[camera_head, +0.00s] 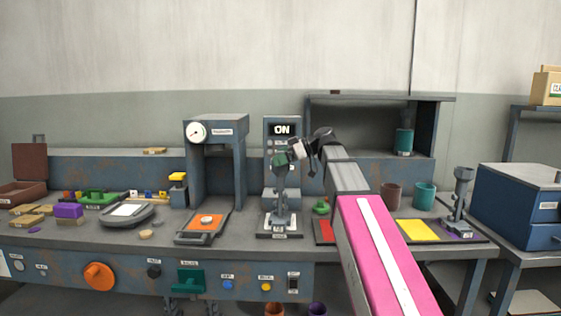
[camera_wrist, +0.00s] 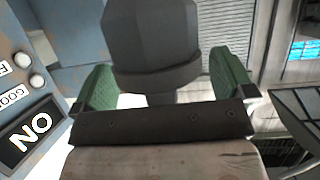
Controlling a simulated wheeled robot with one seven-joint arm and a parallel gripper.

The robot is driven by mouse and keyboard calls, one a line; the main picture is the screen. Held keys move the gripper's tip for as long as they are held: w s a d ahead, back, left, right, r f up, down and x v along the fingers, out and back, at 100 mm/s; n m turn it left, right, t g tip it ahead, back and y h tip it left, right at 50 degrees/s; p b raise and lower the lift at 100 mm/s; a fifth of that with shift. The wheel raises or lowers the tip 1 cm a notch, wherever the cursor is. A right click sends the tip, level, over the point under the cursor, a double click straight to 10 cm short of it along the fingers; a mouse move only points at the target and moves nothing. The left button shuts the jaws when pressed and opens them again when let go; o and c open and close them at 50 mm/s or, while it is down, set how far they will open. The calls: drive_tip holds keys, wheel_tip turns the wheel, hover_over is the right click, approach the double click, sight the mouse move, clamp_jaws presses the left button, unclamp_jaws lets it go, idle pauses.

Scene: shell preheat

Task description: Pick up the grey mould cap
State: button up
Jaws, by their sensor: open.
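A dark grey piece with a flared head, apparently the grey mould cap (camera_wrist: 152,45), lies between the green finger pads of my gripper (camera_wrist: 165,82) in the wrist view. The pads stand apart on either side of it, with pale gaps beside its lower part. In the head view my gripper (camera_head: 290,157) reaches in from the right, above the grey upright stand (camera_head: 281,218) in front of the ON display. The cap's top is partly hidden there by the fingers, and I cannot tell whether a pad touches it.
The ON display panel (camera_head: 281,130) stands close behind my gripper. A grey press frame with a dial (camera_head: 197,131) stands to the left. A similar grey stand (camera_head: 460,190) is at the right, by a yellow mat (camera_head: 418,230). Teal and brown cups stand behind my arm.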

drive_tip(key=c, duration=0.9)
drive_tip(key=shift+r, duration=0.15)
